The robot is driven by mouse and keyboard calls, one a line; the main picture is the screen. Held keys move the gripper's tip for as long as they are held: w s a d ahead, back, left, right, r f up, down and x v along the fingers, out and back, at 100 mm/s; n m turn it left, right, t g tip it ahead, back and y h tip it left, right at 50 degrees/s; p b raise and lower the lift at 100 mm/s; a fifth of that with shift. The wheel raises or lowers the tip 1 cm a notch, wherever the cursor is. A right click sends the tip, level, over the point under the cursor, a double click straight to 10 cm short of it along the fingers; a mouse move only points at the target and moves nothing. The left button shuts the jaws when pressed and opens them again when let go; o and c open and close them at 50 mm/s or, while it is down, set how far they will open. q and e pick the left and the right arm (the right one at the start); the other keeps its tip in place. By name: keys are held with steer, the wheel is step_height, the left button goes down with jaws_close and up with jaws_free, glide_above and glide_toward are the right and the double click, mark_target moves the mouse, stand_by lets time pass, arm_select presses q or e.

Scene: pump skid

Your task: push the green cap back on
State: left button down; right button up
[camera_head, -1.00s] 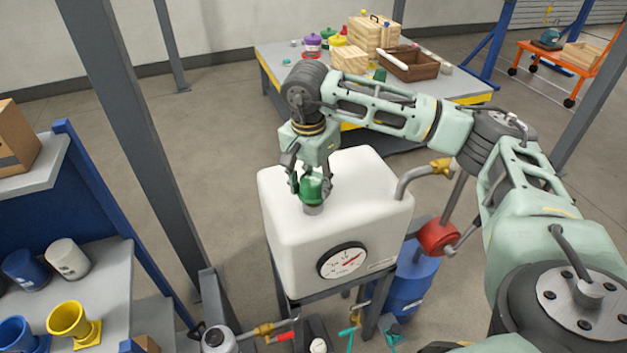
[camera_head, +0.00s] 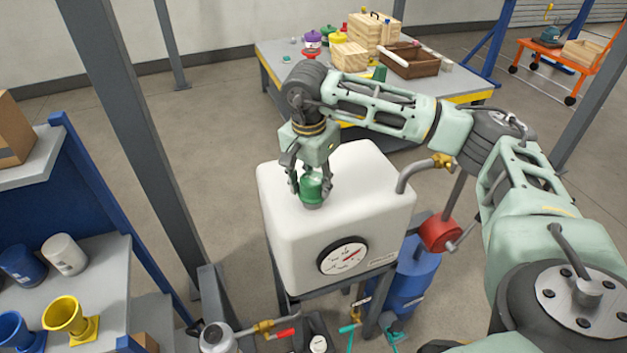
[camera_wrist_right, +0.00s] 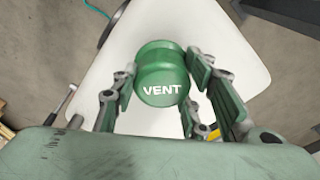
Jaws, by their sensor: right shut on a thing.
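The green cap (camera_head: 312,187) sits at the short grey neck (camera_head: 312,205) on top of the white tank (camera_head: 345,225). I cannot tell whether it is fully seated. My right gripper (camera_head: 311,186) points down with its fingers on both sides of the cap and is shut on it. In the right wrist view the cap (camera_wrist_right: 162,75) shows the word VENT between the fingers (camera_wrist_right: 160,100), with the white tank top (camera_wrist_right: 215,35) behind. My left gripper is not in view.
A pressure gauge (camera_head: 343,256) is on the tank's front. A bent grey pipe (camera_head: 412,172) leaves its right side, near a red valve part (camera_head: 438,233). A grey post (camera_head: 140,140) and a shelf with yellow funnel (camera_head: 66,315) stand left. A cluttered table (camera_head: 280,62) is behind.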

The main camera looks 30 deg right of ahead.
steer(key=o, duration=1.4)
steer(key=shift+c, duration=0.2)
step_height(320, 180, up, 12)
steer(key=a, duration=0.1)
steer(key=shift+s, duration=0.35)
